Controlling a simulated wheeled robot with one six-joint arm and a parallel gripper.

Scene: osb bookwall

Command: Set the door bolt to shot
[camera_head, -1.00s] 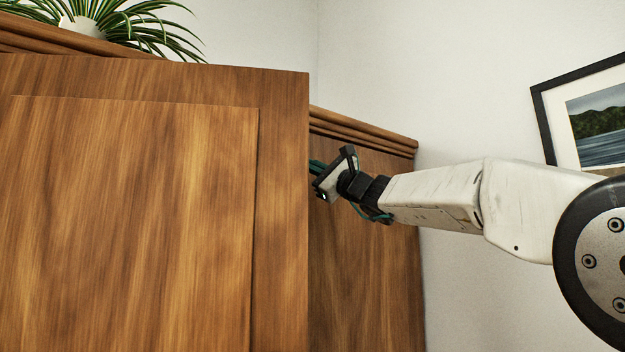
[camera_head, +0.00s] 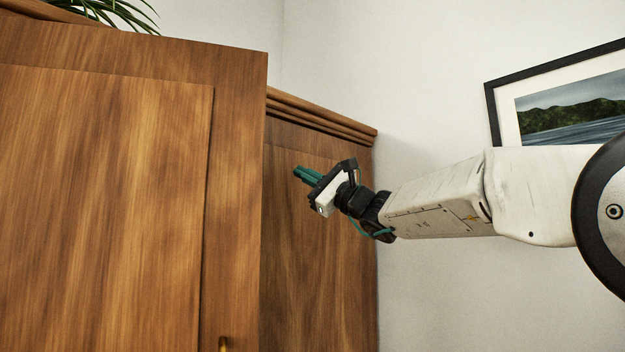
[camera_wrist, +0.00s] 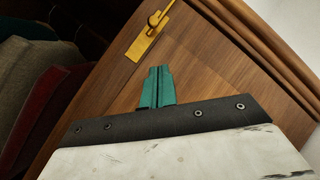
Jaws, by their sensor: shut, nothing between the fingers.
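A brass door bolt (camera_wrist: 147,38) shows at the top of the wrist view, mounted on a wooden panel (camera_wrist: 190,62). It has a flat plate and a small knob, and its upper end is cut off by the frame's edge. Whether it is shot or drawn I cannot tell. My gripper (camera_wrist: 157,72) has its green fingers shut together, empty, just short of the plate in the picture and apart from it. In the head view my gripper (camera_head: 305,174) is in front of the cabinet's right part, to the right of the large wooden door (camera_head: 110,200). The bolt is hidden there.
A small brass piece (camera_head: 223,345) shows low on the large door. A framed picture (camera_head: 570,105) hangs on the white wall. A plant (camera_head: 110,12) stands on top.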

